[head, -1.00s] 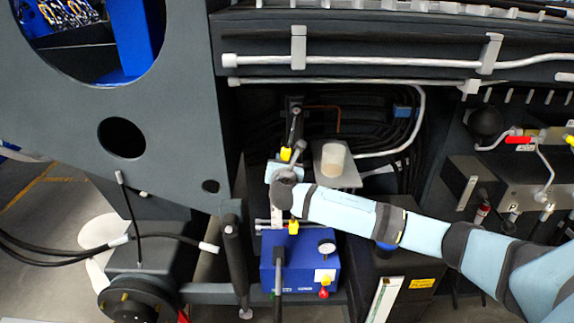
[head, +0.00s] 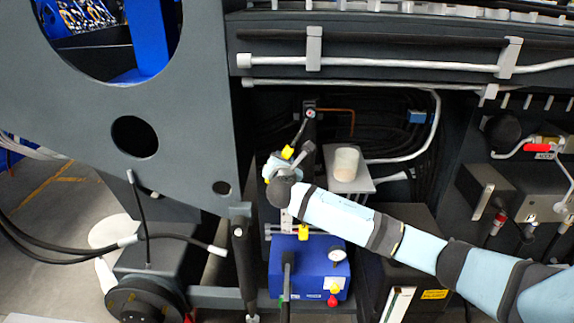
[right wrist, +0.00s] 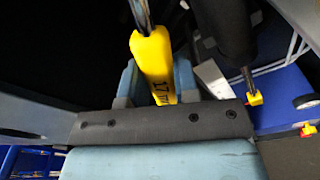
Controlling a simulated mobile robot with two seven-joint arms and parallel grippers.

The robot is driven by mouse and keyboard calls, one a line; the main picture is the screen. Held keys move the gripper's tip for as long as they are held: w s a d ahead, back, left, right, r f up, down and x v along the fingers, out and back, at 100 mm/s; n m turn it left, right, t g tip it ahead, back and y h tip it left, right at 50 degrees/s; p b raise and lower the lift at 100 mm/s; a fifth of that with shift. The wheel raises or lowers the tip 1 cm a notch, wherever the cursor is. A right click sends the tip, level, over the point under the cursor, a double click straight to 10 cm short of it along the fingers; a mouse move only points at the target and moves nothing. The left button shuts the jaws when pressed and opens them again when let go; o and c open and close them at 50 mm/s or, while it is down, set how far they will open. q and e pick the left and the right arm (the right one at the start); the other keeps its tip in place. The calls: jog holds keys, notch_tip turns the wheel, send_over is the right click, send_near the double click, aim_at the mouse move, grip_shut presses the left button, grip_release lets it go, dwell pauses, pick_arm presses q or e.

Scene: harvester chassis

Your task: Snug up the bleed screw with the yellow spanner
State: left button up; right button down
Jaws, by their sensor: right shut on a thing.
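The yellow spanner (head: 288,152) has a yellow grip and a grey metal shaft. Its shaft slants up and right to the bleed screw (head: 310,113), a small fitting on a dark post in the recess. The spanner's head appears to be at the screw, but I cannot tell how it is seated. My right gripper (head: 279,164) is shut on the yellow grip; in the right wrist view the spanner (right wrist: 153,58) sits between the two blue-grey fingers, its head out of frame. My left gripper is not in view.
A blue box with a gauge (head: 311,266) stands below the gripper. A grey shelf with a pale cup (head: 346,162) is close to the right. The chassis panel (head: 180,140) bounds the left; pipes (head: 410,60) run above. Dark hoses fill the recess behind.

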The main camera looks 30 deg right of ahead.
jog(key=shift+w+a+r+m+b, duration=0.35)
jog(key=shift+w+a+r+m, duration=0.15)
jog(key=shift+a+m, duration=0.25)
jog(key=shift+w+a+r+m, duration=0.1)
jog(key=shift+a+r+m, duration=0.15)
jog(key=shift+w+a+r+m+t+b, duration=0.15)
jog(key=shift+w+a+r+m+b, duration=0.15)
jog(key=shift+a+r+m, duration=0.15)
jog(key=shift+w+a+r+m+t+b, duration=0.15)
jog(key=shift+a+r+m+b, duration=0.1)
jog(key=shift+a+r+m, duration=0.15)
jog(key=shift+s+d+f+n+p, duration=0.15)
jog(key=shift+d+n+p, duration=0.1)
jog(key=shift+p, duration=0.25)
jog(key=p+v, duration=0.3)
jog(key=v, duration=0.7)
jog(key=shift+s+a+f, duration=0.2)
jog(key=shift+a+f, duration=0.1)
jog(key=shift+a, duration=0.2)
dwell(0.6)
